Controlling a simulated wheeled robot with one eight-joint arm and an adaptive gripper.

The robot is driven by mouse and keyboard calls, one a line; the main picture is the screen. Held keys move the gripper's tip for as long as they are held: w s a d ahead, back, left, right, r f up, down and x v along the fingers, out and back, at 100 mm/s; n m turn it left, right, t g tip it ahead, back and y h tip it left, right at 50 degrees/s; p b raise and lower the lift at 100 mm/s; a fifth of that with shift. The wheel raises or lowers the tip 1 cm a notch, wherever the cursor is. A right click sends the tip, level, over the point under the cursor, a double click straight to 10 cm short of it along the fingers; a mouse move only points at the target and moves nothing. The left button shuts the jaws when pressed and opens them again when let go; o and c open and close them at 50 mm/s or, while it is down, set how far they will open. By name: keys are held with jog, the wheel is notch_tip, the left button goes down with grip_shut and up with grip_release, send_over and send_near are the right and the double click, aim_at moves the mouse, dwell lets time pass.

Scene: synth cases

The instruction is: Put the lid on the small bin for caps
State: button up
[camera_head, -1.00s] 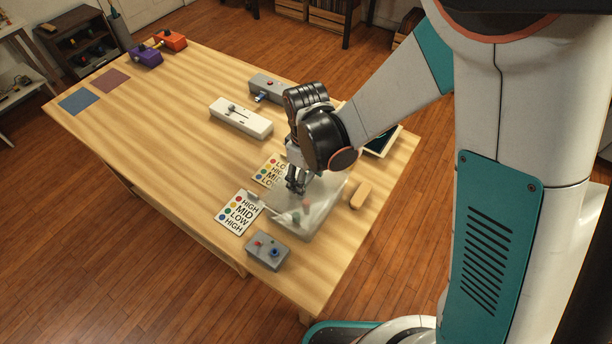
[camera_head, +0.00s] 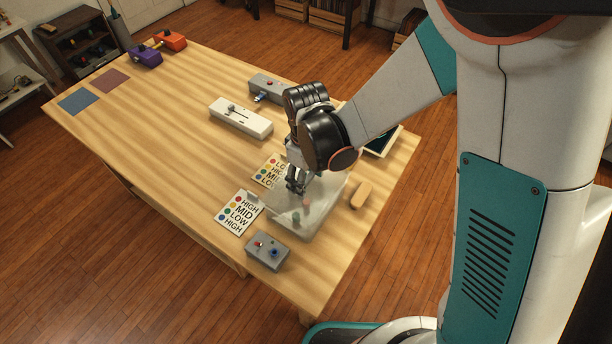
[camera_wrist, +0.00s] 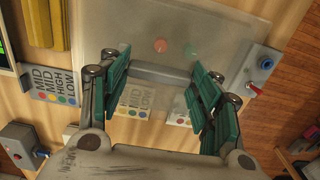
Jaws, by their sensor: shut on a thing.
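The small bin (camera_head: 292,234) is a clear, low box near the front right of the table, with a red and a green cap showing through it. The translucent lid (camera_wrist: 205,35) spreads over those caps in the wrist view. My gripper (camera_head: 297,183) is above the bin's far left part. In the wrist view my gripper (camera_wrist: 162,77) has its teal fingers on both ends of a grey bar, which looks like the lid's handle. Whether the lid rests fully on the rim cannot be told. My wrist hides part of the bin's far side.
A grey switch box (camera_head: 267,251) stands close in front of the bin. Label cards (camera_head: 239,213) lie to its left and a tan block (camera_head: 360,195) to its right. A white slider box (camera_head: 240,117) is farther back. The table's left middle is clear.

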jog(key=shift+f+b, duration=0.65)
jog(key=shift+f, duration=0.15)
jog(key=o, duration=1.1)
jog(key=shift+o, duration=0.2)
jog(key=shift+r, duration=0.1)
notch_tip(320, 180, up, 7)
jog(key=shift+r, duration=0.1)
